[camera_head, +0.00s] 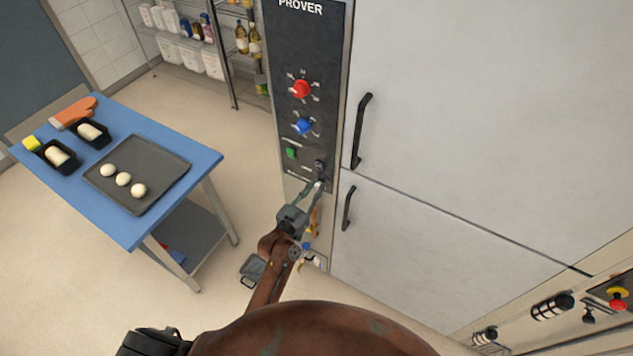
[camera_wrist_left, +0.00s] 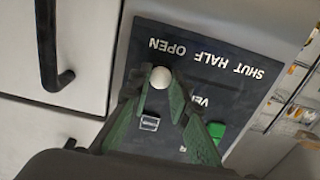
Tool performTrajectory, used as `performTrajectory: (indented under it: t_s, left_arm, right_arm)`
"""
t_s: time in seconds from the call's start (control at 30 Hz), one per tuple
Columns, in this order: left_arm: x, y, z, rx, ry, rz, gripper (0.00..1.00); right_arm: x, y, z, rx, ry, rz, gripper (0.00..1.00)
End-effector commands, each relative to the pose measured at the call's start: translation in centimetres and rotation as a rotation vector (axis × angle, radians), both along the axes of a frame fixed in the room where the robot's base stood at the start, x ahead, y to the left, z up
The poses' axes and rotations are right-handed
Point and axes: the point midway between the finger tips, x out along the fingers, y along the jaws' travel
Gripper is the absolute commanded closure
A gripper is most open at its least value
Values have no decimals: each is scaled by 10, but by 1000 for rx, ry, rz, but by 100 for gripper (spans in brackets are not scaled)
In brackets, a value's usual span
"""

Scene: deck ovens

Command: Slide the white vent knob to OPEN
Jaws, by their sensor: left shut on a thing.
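The white vent knob (camera_wrist_left: 161,77) shows in the left wrist view as a small round ball on the dark panel (camera_wrist_left: 225,50). The panel's labels read upside down there: OPEN at the left, HALF in the middle, SHUT at the right. The knob lines up with OPEN. My left gripper (camera_wrist_left: 160,88) is shut on the knob, its green fingers on both sides of it. In the head view the left gripper (camera_head: 318,185) reaches the lower end of the prover panel (camera_head: 310,55); the knob is too small to make out clearly there. My right gripper is not in view.
A red dial (camera_head: 301,89), a blue dial (camera_head: 304,126) and a green button (camera_head: 291,153) sit above on the panel. Black door handles (camera_head: 361,131) stick out to the right. A blue table (camera_head: 130,236) with a tray of dough balls stands left, with clear floor between.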

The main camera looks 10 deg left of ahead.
Motion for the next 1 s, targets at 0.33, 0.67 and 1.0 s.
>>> performTrajectory:
  t_s: [0.33,0.67,1.0]
  left_arm:
    - [-2,-4,-1,-4,1,-3,81]
    - [-2,-3,0,-2,0,-1,65]
    - [-17,4,-1,2,0,2,65]
  right_arm:
    - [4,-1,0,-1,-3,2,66]
    - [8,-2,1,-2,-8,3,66]
    - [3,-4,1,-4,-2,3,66]
